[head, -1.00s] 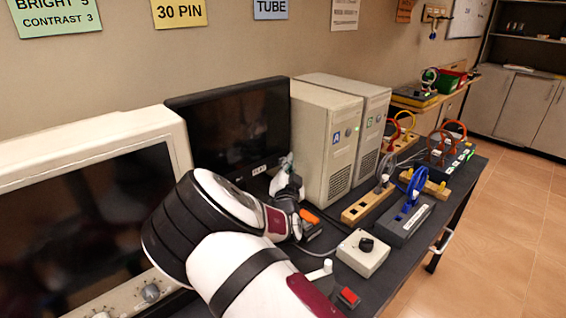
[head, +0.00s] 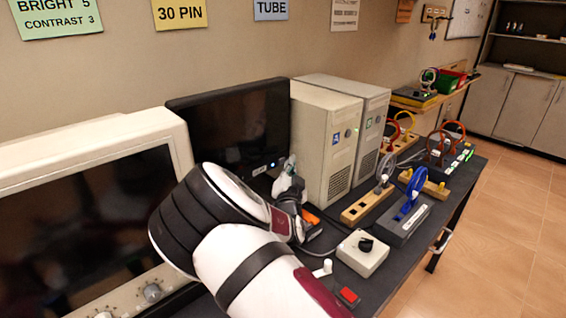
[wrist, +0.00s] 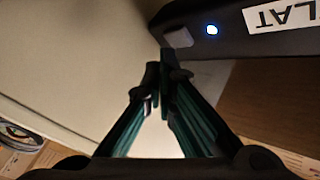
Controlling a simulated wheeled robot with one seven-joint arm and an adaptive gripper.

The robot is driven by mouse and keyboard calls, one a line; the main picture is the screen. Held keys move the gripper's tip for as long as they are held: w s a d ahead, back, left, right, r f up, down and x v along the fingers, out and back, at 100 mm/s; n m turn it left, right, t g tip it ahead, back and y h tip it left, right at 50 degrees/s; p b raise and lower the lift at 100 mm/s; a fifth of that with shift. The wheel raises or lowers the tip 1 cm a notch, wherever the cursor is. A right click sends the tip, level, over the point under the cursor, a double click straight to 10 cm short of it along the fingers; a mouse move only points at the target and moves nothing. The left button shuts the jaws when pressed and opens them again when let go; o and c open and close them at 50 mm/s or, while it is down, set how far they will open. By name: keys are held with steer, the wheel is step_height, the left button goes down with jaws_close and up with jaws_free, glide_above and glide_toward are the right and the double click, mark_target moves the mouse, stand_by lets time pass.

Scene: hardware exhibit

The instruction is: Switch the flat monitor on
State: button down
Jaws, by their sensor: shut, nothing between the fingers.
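The flat monitor (head: 225,125) is a black flat screen standing between the beige tube monitor and the computer towers; its screen looks dark. Its white label (head: 259,170) is on the lower bezel, and reads "LAT" upside down in the wrist view (wrist: 285,14). A small light (wrist: 211,29) beside the label glows bluish white. A grey square button (wrist: 178,38) sits on the bezel near that light. My gripper (wrist: 163,75) is shut and empty, its tips just short of the button with a small gap. It also shows at the monitor's lower right corner in the head view (head: 290,162).
A beige tube monitor (head: 172,128) stands at left. Two beige towers (head: 325,125) stand close right of my gripper. A white knob box (head: 362,253), blue-cable block (head: 405,222) and red button (head: 348,295) lie on the dark table in front.

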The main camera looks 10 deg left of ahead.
steer(key=s+d+p, duration=0.3)
steer(key=d, duration=0.1)
steer(key=shift+s+d, duration=0.35)
steer(key=shift+s, duration=0.05)
stand_by(0.4)
